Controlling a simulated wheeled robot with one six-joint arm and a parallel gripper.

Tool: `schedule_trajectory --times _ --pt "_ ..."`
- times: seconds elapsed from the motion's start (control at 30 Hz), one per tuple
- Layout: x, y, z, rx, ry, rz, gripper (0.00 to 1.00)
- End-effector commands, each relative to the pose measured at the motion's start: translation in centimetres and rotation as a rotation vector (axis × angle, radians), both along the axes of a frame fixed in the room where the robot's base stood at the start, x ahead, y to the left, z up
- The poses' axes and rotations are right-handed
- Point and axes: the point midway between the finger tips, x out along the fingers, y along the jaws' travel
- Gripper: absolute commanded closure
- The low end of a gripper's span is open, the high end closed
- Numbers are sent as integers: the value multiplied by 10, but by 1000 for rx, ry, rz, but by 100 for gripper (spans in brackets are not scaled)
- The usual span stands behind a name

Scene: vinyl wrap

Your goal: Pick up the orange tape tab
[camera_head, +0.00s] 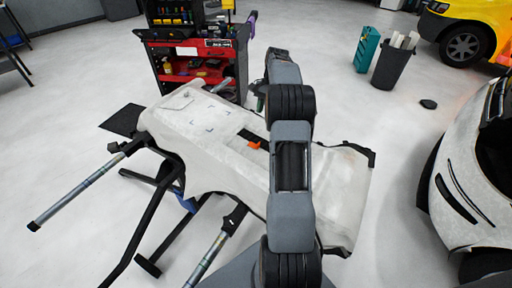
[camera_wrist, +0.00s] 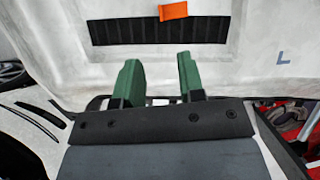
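The orange tape tab (camera_wrist: 173,11) lies at the upper edge of a black ribbed strip (camera_wrist: 160,30) on the white panel in the wrist view. It also shows as a small orange patch (camera_head: 254,145) just left of my arm in the head view. My gripper (camera_wrist: 158,62) has two green fingers standing wide apart with nothing between them. In the wrist view the tab is beyond the fingertips, apart from them and a little right of the midline between them.
The white panel (camera_head: 205,120) rests on a stand with black and metal legs (camera_head: 85,185). A red tool cart (camera_head: 205,70) stands behind it. A teal bin (camera_head: 367,48) and a dark bin (camera_head: 395,62) stand back right. A white car (camera_head: 480,170) is at right, with open floor between.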

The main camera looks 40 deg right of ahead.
Motion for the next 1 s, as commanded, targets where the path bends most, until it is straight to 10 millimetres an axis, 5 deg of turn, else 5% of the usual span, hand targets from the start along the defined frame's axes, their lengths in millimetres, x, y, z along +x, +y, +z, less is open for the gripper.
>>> schedule_trajectory --times 0.4,1.0 --pt "-10 19 -65 8 7 -11 64" --pt "-18 41 -118 6 8 -11 64"
